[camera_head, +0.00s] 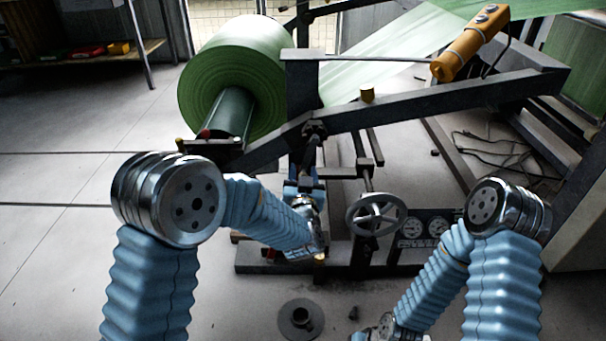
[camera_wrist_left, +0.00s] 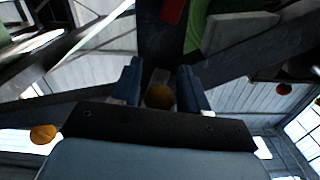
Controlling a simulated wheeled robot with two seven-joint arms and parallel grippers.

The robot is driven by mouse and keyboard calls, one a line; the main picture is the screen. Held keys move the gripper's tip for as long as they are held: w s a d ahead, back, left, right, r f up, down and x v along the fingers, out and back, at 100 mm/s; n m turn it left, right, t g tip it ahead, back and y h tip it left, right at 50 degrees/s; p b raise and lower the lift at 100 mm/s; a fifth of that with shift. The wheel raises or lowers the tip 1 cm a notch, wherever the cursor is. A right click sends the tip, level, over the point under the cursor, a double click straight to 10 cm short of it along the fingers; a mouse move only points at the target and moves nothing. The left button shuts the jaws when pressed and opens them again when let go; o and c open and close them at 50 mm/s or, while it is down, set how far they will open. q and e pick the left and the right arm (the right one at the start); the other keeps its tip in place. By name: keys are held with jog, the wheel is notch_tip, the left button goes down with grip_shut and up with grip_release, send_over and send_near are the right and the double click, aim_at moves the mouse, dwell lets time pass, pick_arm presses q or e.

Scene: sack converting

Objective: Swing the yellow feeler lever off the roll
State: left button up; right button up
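The large green roll (camera_head: 235,80) sits on its core at the upper left of the head view. My left gripper (camera_head: 306,182) points up beneath the machine's dark frame, right of and below the roll. Whether this knob belongs to the feeler lever I cannot tell; no yellow lever shows clearly against the roll.
An orange control box (camera_head: 470,44) hangs upper right. Left floor is clear.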

pick_arm(q)
grip_shut()
jog(key=shift+d+f+b, duration=0.1)
jog(key=shift+f+b, duration=0.15)
jog(key=shift+b, duration=0.15)
jog(key=d+n+b, duration=0.4)
jog(key=n+b, duration=0.1)
jog(key=b, duration=0.1)
jog(key=shift+d, duration=0.2)
jog(key=shift+o, duration=1.1)
grip_release()
